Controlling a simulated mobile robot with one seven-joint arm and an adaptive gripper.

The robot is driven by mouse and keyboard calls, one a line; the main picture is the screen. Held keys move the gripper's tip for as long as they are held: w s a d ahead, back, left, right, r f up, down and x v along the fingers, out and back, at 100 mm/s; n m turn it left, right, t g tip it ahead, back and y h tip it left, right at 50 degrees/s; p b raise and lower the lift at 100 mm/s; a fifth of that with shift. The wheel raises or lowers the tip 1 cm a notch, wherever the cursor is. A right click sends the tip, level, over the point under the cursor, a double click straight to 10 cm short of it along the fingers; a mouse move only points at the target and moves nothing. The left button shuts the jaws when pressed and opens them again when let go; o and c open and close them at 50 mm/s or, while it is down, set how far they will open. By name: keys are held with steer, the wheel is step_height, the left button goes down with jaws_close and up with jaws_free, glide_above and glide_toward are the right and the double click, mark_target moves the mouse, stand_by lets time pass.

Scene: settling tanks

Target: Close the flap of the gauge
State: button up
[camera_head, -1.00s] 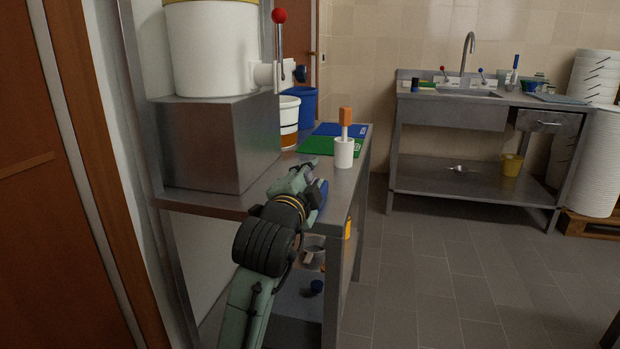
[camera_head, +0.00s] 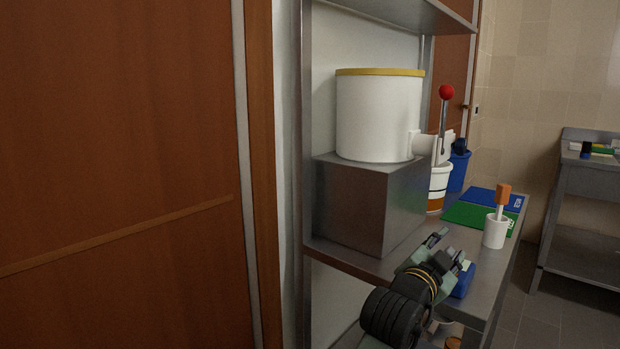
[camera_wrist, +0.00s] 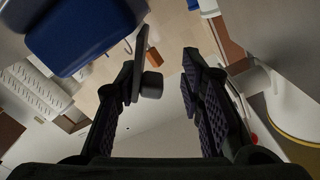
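I cannot identify the gauge or its flap with certainty. A blue object (camera_head: 463,281) sits at the front edge of the steel bench, right beside my gripper (camera_head: 450,250). A large blue and grey body (camera_wrist: 80,35) fills the upper left of the wrist view, close to the left finger; I cannot tell whether it is the same object. No open flap can be made out. My gripper is low over the bench, in front of the grey block. In the wrist view its fingers (camera_wrist: 165,75) are apart with nothing held between them.
A white tank (camera_head: 378,115) with a yellow rim and a red-knobbed lever (camera_head: 446,92) stands on a grey block (camera_head: 370,200). A white cup (camera_head: 495,231) with an orange-handled tool, green and blue mats (camera_head: 470,214) and buckets stand beyond. A brown door (camera_head: 120,170) fills the left.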

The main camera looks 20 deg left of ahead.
steer(key=n+p, duration=0.1)
steer(key=a+n, duration=0.1)
steer(key=r+n+p, duration=0.1)
steer(key=shift+w+a+n+p, duration=0.25)
steer(key=shift+n+p, duration=0.1)
steer(key=shift+n, duration=0.05)
steer(key=f+b+v, duration=0.1)
steer(key=b+v, duration=0.3)
steer(key=v, duration=0.6)
steer(key=s+a+r+n+t+y+b, duration=0.2)
steer(key=s+a+r+n+t+y, duration=0.1)
steer(key=a, duration=0.6)
steer(key=s+a+r+n+t+y+b, duration=0.2)
steer(key=s+a+r+n+t+y, duration=0.2)
steer(key=a+r+y, duration=0.3)
step_height(320, 180, up, 3)
steer(key=shift+s+a+r+n+b, duration=0.15)
steer(key=shift+s+a+n+b, duration=0.2)
steer(key=shift+s+a, duration=0.4)
steer(key=shift+w+a, duration=0.1)
steer(key=shift+w, duration=0.05)
steer(key=shift+c, duration=0.4)
